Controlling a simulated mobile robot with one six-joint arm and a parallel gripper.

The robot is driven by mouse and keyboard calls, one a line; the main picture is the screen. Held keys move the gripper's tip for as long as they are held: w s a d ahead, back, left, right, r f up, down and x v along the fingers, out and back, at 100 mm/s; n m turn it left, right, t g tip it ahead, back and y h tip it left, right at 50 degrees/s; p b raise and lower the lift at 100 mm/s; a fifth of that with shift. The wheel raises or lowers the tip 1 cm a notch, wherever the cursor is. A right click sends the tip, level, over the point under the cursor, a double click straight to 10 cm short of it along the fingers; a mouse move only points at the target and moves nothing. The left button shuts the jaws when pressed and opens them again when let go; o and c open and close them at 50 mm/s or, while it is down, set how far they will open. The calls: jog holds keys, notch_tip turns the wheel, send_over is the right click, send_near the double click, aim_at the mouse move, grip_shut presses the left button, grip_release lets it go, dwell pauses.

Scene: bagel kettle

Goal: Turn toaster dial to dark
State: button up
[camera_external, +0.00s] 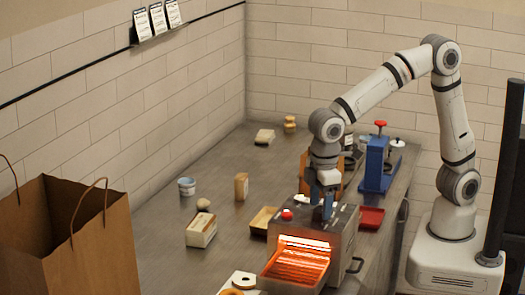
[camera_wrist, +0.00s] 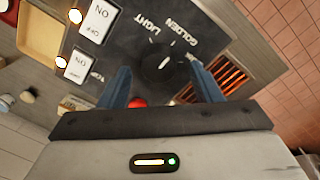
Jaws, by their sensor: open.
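The toaster (camera_external: 345,243) stands at the front of the counter, its opening glowing orange. In the wrist view its dark top panel (camera_wrist: 225,25) carries a round black dial (camera_wrist: 157,62) with a short white mark. In the external view my gripper (camera_external: 321,203) points down over the toaster top, hiding the dial.
Two ON/OFF switches (camera_wrist: 96,22) and a red knob (camera_wrist: 137,102) sit close to the dial. A blue press (camera_external: 376,165) and red tray (camera_external: 370,217) stand right of the toaster. A paper bag (camera_external: 70,240) is at left. The counter's left middle has free room.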

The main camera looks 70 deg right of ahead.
jog(key=shift+f, duration=0.75)
jog(key=c, duration=1)
jog(key=shift+m, duration=0.3)
jog(key=m+b, duration=0.1)
jog(key=m, duration=0.3)
jog(key=shift+w+m, duration=0.1)
jog(key=shift+m, duration=0.2)
jog(key=m+b, duration=0.1)
jog(key=m, duration=0.5)
jog(key=shift+g, duration=0.4)
